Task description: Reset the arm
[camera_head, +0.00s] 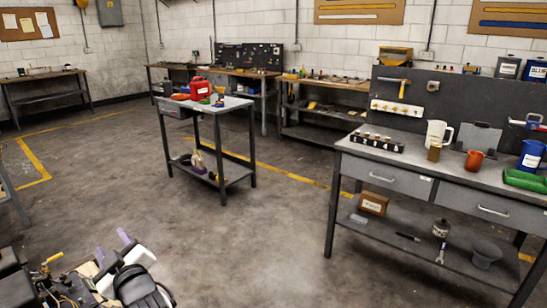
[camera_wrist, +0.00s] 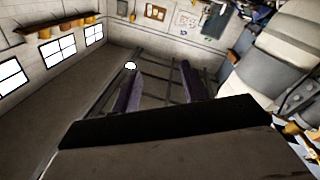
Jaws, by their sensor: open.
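My gripper (camera_head: 112,247) shows at the lower left of the head view, with two purple fingers pointing up and apart. In the wrist view my gripper (camera_wrist: 160,86) is open, with clear space between its purple fingers. Nothing is held. It is over open floor, well apart from the benches. Part of my arm shows below the fingers in the head view; the rest is cut off by the frame.
A small grey table (camera_head: 236,102) with a red can (camera_head: 200,89) stands mid-room. A large workbench (camera_head: 345,149) with mugs, jugs and drawers is at the right. More benches line the walls. The concrete floor (camera_head: 215,255) between is clear.

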